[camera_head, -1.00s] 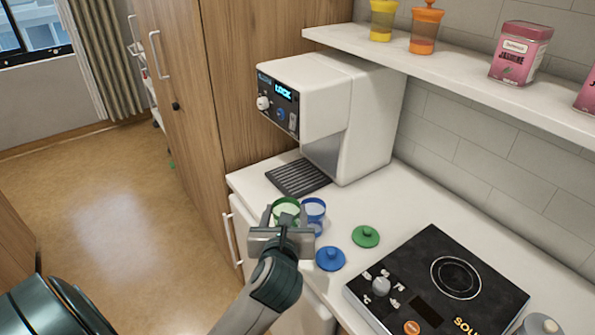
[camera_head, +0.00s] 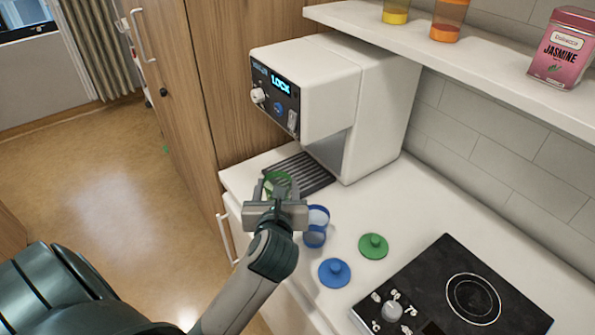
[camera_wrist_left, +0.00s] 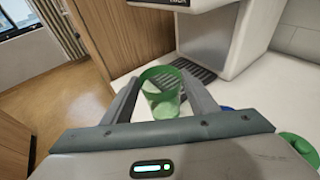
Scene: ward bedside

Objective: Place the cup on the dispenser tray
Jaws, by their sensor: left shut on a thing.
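A green translucent cup (camera_head: 278,184) is between the fingers of my left gripper (camera_head: 277,190), which is shut on it. The left wrist view shows the green cup (camera_wrist_left: 161,95) upright between the two fingers. The dispenser (camera_head: 335,95) is a white machine with a lit display reading LOCK. Its dark ribbed tray (camera_head: 306,172) lies at its foot, just behind and right of the cup. In the head view the cup overlaps the tray's near left edge; I cannot tell its height above the counter. My right gripper is not in view.
A blue cup (camera_head: 315,228) stands close to the right of my left gripper. A blue lid (camera_head: 334,272) and a green lid (camera_head: 373,246) lie on the white counter (camera_head: 425,212). A black hotplate (camera_head: 455,300) is at the right. A shelf (camera_head: 470,55) runs above.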

